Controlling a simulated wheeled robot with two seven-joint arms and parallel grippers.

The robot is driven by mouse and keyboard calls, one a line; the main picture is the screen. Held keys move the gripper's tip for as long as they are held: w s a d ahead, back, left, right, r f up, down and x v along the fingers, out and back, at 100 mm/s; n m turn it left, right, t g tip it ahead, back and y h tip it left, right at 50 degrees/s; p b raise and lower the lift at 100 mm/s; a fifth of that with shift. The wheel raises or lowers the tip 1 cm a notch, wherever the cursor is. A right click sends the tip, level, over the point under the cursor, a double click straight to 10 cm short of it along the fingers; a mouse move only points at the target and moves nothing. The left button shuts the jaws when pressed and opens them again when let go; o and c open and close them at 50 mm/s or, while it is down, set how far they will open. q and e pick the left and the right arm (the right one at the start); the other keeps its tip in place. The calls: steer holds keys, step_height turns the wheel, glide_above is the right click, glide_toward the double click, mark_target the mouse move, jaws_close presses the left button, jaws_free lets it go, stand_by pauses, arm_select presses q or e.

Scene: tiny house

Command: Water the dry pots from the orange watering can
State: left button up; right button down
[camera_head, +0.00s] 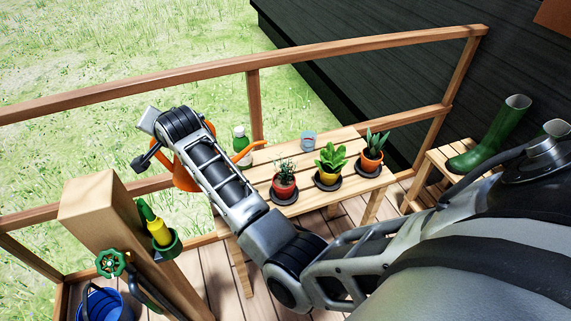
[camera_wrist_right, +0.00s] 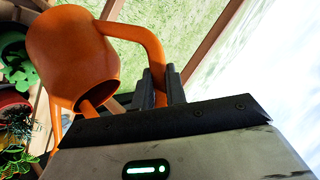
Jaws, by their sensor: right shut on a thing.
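The orange watering can (camera_head: 180,175) is at the left end of the slatted wooden table, partly hidden behind my right arm. Its spout (camera_head: 250,150) points right over the table. My right gripper (camera_wrist_right: 161,88) is shut on the can's handle (camera_wrist_right: 147,40) in the right wrist view. Three potted plants stand on dark saucers on the table: a red pot (camera_head: 284,188), a yellow pot (camera_head: 328,178) and an orange pot (camera_head: 371,161). I cannot tell their soil's dampness. My left gripper is not in view.
A white bottle with a green top (camera_head: 239,136) and a glass (camera_head: 307,140) stand at the table's back. A wooden railing (camera_head: 253,105) runs behind. Green boots (camera_head: 492,142) are on a bench at right. A post (camera_head: 105,205) and blue bucket (camera_head: 103,304) are at left.

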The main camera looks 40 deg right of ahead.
steer(key=shift+s+d+r+m+t+y, duration=0.15)
steer(key=shift+d, duration=0.35)
steer(key=shift+s+d+r+m+t+y, duration=0.1)
steer(key=shift+s+d+r+y, duration=0.1)
steer(key=shift+d, duration=0.3)
steer(key=shift+s+d+r+m+t+y, duration=0.15)
steer(key=shift+d, duration=0.35)
stand_by(1.1)
steer(key=shift+n+g+h, duration=0.6)
steer(key=shift+n+h, duration=0.1)
steer(key=shift+h, duration=0.1)
steer(key=a, duration=0.1)
steer(key=w+a+f, duration=0.1)
steer(key=a, duration=0.1)
steer(key=w+a, duration=0.1)
steer(key=a, duration=0.1)
steer(key=shift+f, duration=0.15)
steer(key=shift+d+r, duration=0.1)
steer(key=shift+r, duration=0.35)
steer(key=shift+n+g+h, duration=0.4)
steer(key=shift+h, duration=0.3)
steer(key=a+r, duration=0.1)
steer(key=w+a+r, duration=0.1)
steer(key=r, duration=0.1)
steer(key=shift+a+r, duration=0.3)
steer(key=shift+s+d, duration=0.1)
